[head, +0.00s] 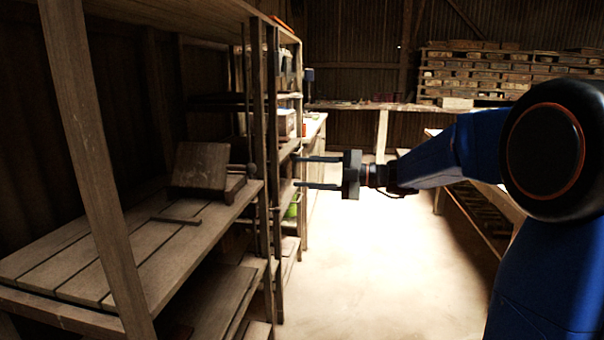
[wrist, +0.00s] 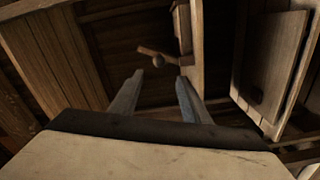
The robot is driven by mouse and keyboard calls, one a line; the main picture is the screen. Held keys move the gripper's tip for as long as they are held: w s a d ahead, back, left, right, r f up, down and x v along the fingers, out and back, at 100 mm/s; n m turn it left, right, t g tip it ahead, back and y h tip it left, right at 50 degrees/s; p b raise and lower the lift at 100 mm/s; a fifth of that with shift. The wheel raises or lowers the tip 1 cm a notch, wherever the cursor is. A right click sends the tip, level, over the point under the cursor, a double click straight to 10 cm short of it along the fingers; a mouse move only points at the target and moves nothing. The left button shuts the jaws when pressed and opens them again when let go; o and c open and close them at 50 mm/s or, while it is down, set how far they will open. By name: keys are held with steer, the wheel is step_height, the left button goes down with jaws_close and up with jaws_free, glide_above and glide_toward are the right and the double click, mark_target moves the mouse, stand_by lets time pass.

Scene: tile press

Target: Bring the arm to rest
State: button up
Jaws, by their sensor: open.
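My gripper (head: 297,172) is stretched out to the left in the head view, with its two thin fingers apart and nothing seen between them. It hangs in the free space by the shelf posts, to the right of the wooden tile press (head: 200,167). The press sits on the slatted wooden shelf (head: 75,257), with its upper board tilted and a bar at its right side. The wrist view also shows my open gripper (wrist: 160,76). Past its tips there is a wooden bar with a round dark knob (wrist: 158,60). I cannot tell how far off it is.
Upright posts (head: 262,130) of the shelving stand close to my fingers on the left. A workbench (head: 510,203) runs along the right, behind my arm. Stacked pallets (head: 480,72) are at the back. The pale floor (head: 380,270) between shelf and bench is clear.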

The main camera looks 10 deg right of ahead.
steer(key=s+f+n+g+h, duration=0.2)
steer(key=s+f+n+h, duration=0.3)
steer(key=s+n, duration=0.65)
steer(key=s+f+n+g+h, duration=0.2)
steer(key=s+f+n+h, duration=0.1)
steer(key=s+f+n, duration=0.65)
steer(key=s+d+f+n+t+h, duration=0.1)
steer(key=s+d+f+n+h, duration=0.2)
steer(key=s+d+n, duration=0.4)
steer(key=s+d+f+n+t+h, duration=0.1)
steer(key=s+d+f+n+h, duration=0.3)
steer(key=s+n, duration=0.5)
steer(key=d+n+h, duration=0.2)
steer(key=d+n, duration=0.1)
steer(key=n, duration=0.3)
steer(key=shift+d+f+n+t, duration=0.15)
steer(key=shift+d+n+t, duration=0.05)
steer(key=shift+n+t, duration=0.1)
